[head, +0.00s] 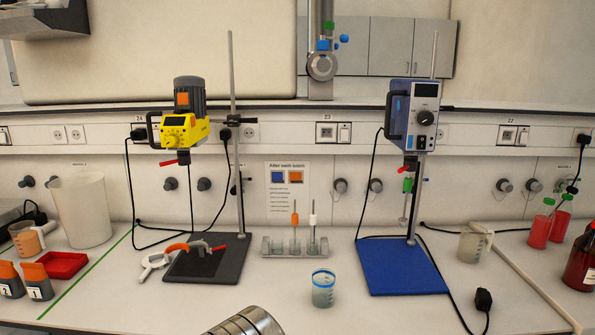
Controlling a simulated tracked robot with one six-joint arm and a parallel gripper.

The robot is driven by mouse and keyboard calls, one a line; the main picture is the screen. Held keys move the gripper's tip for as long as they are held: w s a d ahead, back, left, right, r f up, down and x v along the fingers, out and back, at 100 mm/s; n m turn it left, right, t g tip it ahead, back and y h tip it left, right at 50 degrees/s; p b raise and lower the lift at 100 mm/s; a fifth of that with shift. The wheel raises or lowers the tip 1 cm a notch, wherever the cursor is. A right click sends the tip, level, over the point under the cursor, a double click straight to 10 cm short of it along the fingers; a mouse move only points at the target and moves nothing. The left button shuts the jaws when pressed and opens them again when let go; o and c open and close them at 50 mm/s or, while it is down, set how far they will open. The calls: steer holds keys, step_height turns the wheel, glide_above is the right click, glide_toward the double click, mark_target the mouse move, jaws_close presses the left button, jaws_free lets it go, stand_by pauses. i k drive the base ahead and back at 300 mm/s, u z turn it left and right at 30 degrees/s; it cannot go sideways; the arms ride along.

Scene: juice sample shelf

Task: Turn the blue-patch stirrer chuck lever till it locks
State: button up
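The stirrer with the blue patch (426,90) is the blue and grey one (399,118) on the right, on a stand with a blue base plate (400,268). Its red chuck lever (403,169) sticks out to the left under the head, tilted slightly down at its outer end. Below the chuck, a thin shaft with a green part (408,186) hangs beside the stand's rod. Whether the lever is locked cannot be told from here. My gripper is not in view.
A yellow stirrer (178,130) with an orange patch stands left over a black plate (207,265) with clamps on it. A rack (295,247) holds stirring rods in the middle. A blue-rimmed beaker (323,291) stands left of the blue base. A black cable runs right of it.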

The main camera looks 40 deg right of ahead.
mark_target(410, 162)
steer(key=z, duration=1.6)
